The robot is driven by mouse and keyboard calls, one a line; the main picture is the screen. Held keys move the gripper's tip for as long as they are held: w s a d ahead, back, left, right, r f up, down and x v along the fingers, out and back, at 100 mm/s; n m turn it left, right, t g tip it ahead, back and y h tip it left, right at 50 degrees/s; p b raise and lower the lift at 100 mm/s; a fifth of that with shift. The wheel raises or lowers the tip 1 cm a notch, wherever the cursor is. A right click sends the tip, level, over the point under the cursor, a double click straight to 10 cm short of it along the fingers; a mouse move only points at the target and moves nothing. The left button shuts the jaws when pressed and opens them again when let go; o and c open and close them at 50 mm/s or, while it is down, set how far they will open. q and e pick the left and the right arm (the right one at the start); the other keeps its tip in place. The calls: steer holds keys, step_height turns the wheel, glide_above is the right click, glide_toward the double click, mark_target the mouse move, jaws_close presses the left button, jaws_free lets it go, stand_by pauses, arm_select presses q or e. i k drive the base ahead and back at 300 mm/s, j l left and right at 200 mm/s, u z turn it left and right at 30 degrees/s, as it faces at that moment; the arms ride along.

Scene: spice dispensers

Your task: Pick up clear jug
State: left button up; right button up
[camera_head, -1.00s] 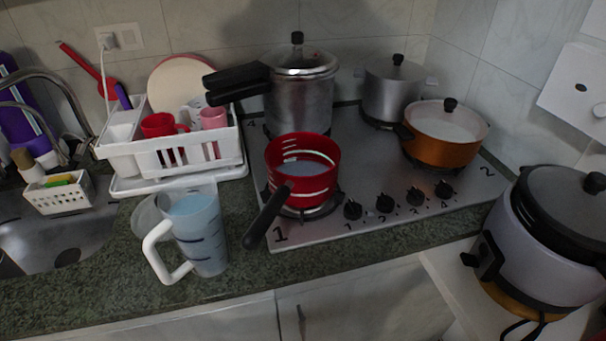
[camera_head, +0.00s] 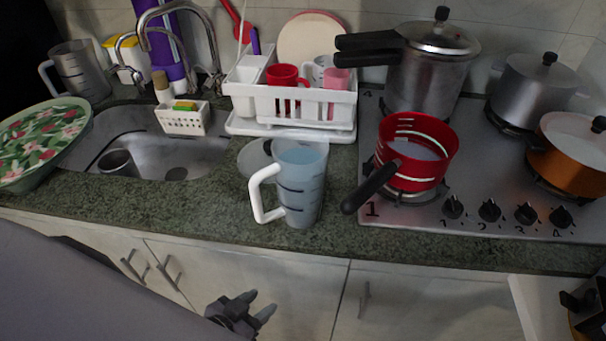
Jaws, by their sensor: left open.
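A translucent jug (camera_head: 302,185) with white handle and dark level marks stands upright on the counter, left of the stove, holding something pale blue. Another clear, greyish jug (camera_head: 82,72) with a pale handle stands at the back left, beside the sink. My left gripper (camera_head: 261,304) is low in the picture, in front of the cabinet doors and below the counter edge. It is open and empty, its fingers pointing up and right, apart from both jugs.
A red pot (camera_head: 414,150) sits on the stove, its black handle reaching toward the middle jug. A white dish rack (camera_head: 300,104) stands behind that jug. The sink (camera_head: 150,155) and a floral tray (camera_head: 38,140) are left. Counter in front of the sink is clear.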

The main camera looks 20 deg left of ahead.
mark_target(300, 157)
steer(key=k+j+z, duration=0.15)
steer(key=j+z, duration=0.15)
steer(key=j, duration=0.2)
steer(key=k+j+z, duration=0.3)
steer(key=j, duration=0.2)
steer(key=k+j+z, duration=0.2)
steer(key=j+z, duration=0.15)
steer(key=k+j+z, duration=0.3)
steer(key=k+j, duration=0.05)
steer(key=j, duration=0.1)
